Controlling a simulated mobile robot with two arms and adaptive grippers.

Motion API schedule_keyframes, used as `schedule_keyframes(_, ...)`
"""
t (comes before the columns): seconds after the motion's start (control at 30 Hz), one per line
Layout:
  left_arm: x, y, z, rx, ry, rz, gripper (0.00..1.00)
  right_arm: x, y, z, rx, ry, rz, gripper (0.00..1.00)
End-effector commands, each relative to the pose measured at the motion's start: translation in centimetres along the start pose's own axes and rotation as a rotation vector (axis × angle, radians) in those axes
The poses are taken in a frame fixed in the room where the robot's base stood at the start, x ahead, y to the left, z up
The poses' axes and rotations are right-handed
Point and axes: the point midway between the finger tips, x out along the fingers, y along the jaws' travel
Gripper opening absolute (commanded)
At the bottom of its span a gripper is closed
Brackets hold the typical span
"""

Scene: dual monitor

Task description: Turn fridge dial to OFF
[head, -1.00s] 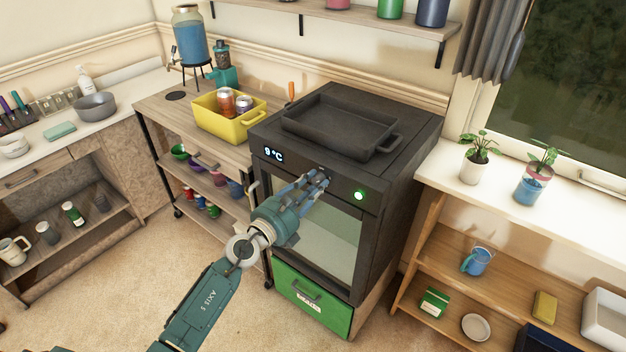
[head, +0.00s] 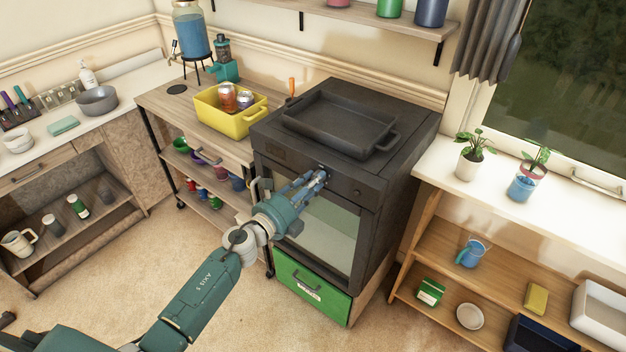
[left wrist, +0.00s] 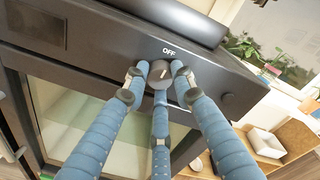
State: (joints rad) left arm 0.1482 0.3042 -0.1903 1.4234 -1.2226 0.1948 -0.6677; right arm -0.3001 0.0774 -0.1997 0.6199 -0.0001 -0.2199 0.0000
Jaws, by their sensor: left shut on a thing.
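The black fridge (head: 368,200) has a glass door and a front panel along its top edge. The dial (left wrist: 160,73) is a dark round knob with a light mark, under the white word OFF, in the left wrist view. My left gripper (head: 322,175) is shut on the dial, with its blue fingers around it; they also show in the left wrist view (left wrist: 160,82). The mark on the dial tilts a little, and the fingers hide part of the rim. The display (head: 275,152) is dark. My right gripper is not in view.
A black tray (head: 383,147) lies on top of the fridge. A yellow bin (head: 226,124) with cans stands on the wooden cart to the left. A shelf with plants (head: 467,165) stands to the right. The floor in front is clear.

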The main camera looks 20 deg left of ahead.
Motion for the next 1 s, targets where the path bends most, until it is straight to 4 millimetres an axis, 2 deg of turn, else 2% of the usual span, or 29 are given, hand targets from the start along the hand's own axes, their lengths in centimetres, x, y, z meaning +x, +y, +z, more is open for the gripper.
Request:
schedule_keyframes(0.67,0.03,-0.03,0.26,-0.06,-0.001,-0.001,0.0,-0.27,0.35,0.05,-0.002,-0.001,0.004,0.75)
schedule_keyframes(0.7,0.03,-0.03,0.26,-0.06,-0.001,-0.001,0.29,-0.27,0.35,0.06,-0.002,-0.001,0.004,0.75)
schedule_keyframes(0.77,0.03,-0.02,0.27,-0.06,-0.001,-0.001,0.41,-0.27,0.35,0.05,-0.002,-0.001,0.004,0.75)
schedule_keyframes(0.8,0.03,-0.02,0.24,-0.06,-0.001,-0.001,0.44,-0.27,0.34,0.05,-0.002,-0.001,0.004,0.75)
schedule_keyframes(1.0,0.01,0.0,0.13,-0.06,0.001,-0.001,0.44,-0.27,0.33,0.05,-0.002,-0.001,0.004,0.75)
